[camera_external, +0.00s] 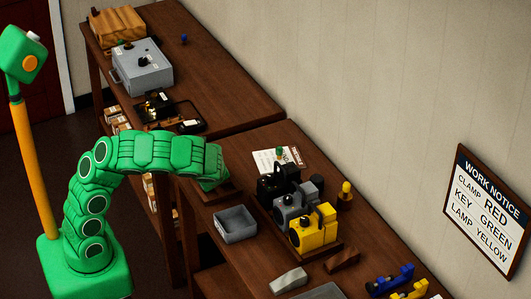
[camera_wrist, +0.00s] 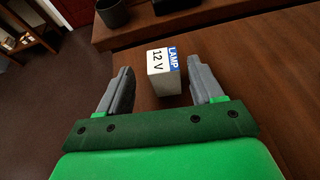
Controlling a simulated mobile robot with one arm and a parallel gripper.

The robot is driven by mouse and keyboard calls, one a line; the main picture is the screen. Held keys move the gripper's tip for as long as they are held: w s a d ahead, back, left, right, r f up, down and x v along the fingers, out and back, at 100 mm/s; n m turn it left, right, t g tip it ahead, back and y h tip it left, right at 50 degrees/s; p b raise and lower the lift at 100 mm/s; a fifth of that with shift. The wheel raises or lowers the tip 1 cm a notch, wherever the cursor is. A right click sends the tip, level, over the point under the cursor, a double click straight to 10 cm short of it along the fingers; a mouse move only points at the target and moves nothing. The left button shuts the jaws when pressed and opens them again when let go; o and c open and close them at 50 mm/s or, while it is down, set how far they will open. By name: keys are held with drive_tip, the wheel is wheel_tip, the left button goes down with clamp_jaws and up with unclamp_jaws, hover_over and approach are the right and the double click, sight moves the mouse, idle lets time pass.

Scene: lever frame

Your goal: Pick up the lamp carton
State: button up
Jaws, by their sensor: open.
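The lamp carton (camera_wrist: 164,84) is a small white box with a blue strip reading LAMP and black "12 V" text. In the wrist view it stands on the brown wooden bench top, just ahead of my gripper (camera_wrist: 157,68). The two grey fingers are open, one to its left and one to its right, with a gap on each side. I cannot tell how far it lies between them in depth. In the external view the end of my green arm is over the near bench, and I cannot make out the carton there.
A grey open tray (camera_external: 235,233) lies near the arm's end. Black, grey and yellow clamp-like devices (camera_external: 314,236) stand to its right. A grey box (camera_external: 143,72) and dark tray (camera_external: 190,125) are on the far bench. A notice (camera_external: 488,215) hangs on the wall.

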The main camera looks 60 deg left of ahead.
drive_tip(key=shift+w+x, duration=0.15)
drive_tip(key=shift+x, duration=1)
drive_tip(key=shift+w+x, duration=0.1)
drive_tip(key=shift+x, duration=1.1)
drive_tip(key=c, duration=1)
drive_tip(key=shift+r, duration=0.1)
drive_tip(key=shift+c, duration=0.2)
